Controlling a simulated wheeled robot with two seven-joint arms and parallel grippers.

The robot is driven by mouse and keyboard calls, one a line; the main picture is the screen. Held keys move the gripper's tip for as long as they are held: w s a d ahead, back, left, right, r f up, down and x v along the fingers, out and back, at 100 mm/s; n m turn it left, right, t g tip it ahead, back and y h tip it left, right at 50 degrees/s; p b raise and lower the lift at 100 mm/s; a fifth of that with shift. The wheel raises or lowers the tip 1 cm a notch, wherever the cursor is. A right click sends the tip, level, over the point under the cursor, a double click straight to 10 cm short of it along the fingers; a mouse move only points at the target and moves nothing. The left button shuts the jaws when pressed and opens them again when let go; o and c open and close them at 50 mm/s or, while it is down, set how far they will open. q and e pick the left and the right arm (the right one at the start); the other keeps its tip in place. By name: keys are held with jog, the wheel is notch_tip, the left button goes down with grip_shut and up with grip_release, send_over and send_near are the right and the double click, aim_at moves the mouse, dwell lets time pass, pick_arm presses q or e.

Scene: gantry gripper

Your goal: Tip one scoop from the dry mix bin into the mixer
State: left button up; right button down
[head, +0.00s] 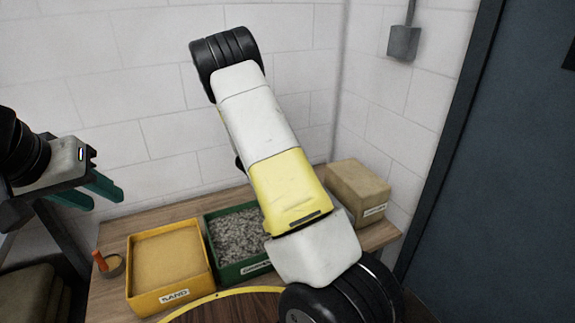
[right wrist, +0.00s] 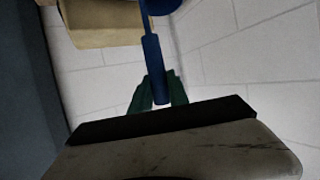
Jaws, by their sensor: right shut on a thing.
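My right gripper (right wrist: 158,92) shows in the right wrist view, its green fingers shut on the blue handle (right wrist: 154,68) of a tool. Part of a wider blue end (right wrist: 162,5) shows at the top edge; whether it holds anything is out of sight. In the head view my right arm crosses the middle and the right gripper is hidden. My left gripper (head: 95,192) is open and empty at the left, above the bench. A yellow curved rim (head: 205,300), perhaps the mixer's, shows at the bottom. No bin is readable as dry mix.
A yellow sand bin (head: 172,296) and a green bin of grey gravel (head: 228,273) stand on the wooden bench (head: 112,290). A tan box (head: 358,190) is at the back right. An orange-handled tool (head: 99,261) stands left. A dark door (head: 490,170) is at right.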

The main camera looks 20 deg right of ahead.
jog(key=shift+s+d+f+m+g+h, duration=0.5)
jog(key=shift+s+d+f+m+g, duration=0.3)
jog(key=shift+f, duration=4.05)
jog(key=shift+s+d+f+m+g+h, duration=0.55)
jog(key=shift+s+f+m+g, duration=0.4)
jog(key=shift+f, duration=3.9)
jog(key=shift+d, duration=3.5)
jog(key=a+r, duration=0.1)
jog(key=r, duration=0.7)
jog(key=a+r, duration=0.2)
jog(key=r, duration=0.6)
jog(key=shift+w+a, duration=0.15)
jog(key=shift+a, duration=0.1)
jog(key=shift+f, duration=0.1)
